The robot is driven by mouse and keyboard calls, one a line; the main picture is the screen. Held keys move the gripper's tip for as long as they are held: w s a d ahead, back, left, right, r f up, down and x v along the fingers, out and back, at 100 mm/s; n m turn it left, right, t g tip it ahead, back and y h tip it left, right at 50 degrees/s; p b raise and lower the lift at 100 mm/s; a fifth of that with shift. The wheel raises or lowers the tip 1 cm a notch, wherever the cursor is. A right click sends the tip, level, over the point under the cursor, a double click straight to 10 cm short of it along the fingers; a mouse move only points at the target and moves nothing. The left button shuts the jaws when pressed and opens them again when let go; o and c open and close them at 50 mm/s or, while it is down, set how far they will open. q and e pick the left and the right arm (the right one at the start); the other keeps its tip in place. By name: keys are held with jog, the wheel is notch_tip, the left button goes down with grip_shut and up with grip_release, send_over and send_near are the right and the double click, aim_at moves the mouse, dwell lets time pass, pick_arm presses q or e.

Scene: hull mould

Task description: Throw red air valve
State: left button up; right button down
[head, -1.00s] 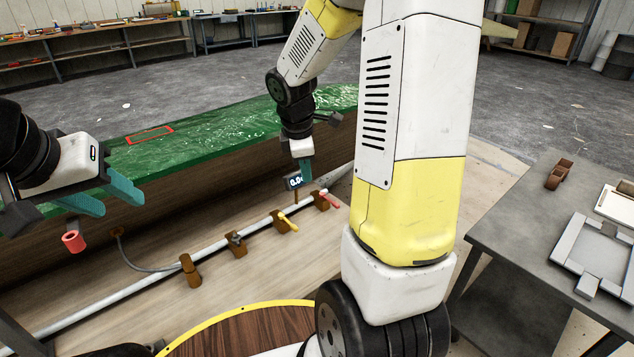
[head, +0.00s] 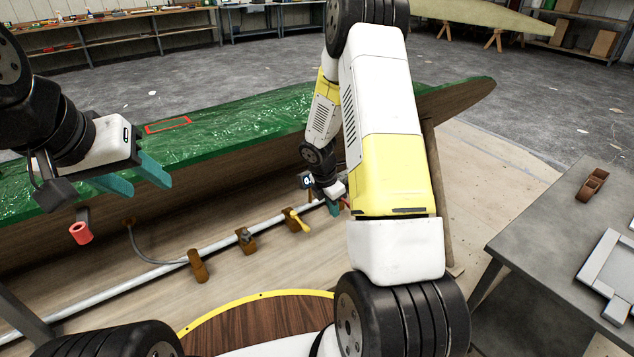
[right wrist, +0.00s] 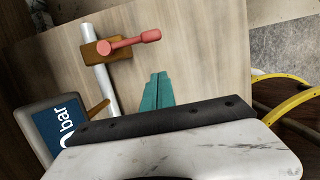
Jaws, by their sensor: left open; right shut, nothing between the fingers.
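The red air valve (right wrist: 128,43) sits on a brown block on the white pipe (right wrist: 98,75), its handle lying across the pipe and pointing right in the right wrist view. My right gripper (right wrist: 158,76) is shut and empty, its teal fingertips a little below the handle in that view and apart from it. In the head view the right gripper (head: 334,207) is low at the pipe's far end, and only a bit of the red valve (head: 345,203) shows beside my arm. My left gripper (head: 142,176) is open and empty near the edge of the green hull mould (head: 215,130).
A yellow valve (head: 297,220), a grey valve (head: 245,238) and a brown block with a hose (head: 198,266) line the pipe. A pressure display (right wrist: 62,125) stands close to my right gripper. A red cylinder (head: 80,232) hangs by the hull. A grey table (head: 545,235) is at right.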

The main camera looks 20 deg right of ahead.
jog(key=shift+w+d+f, duration=0.1)
jog(key=shift+w+d, duration=0.15)
jog(key=shift+d, duration=0.4)
jog(key=shift+w+d+r, duration=0.1)
jog(key=shift+w+d, duration=0.1)
jog(key=shift+d, duration=0.4)
jog(key=shift+w+d+f, duration=0.1)
jog(key=shift+w+d, duration=0.15)
jog(key=shift+d, duration=0.4)
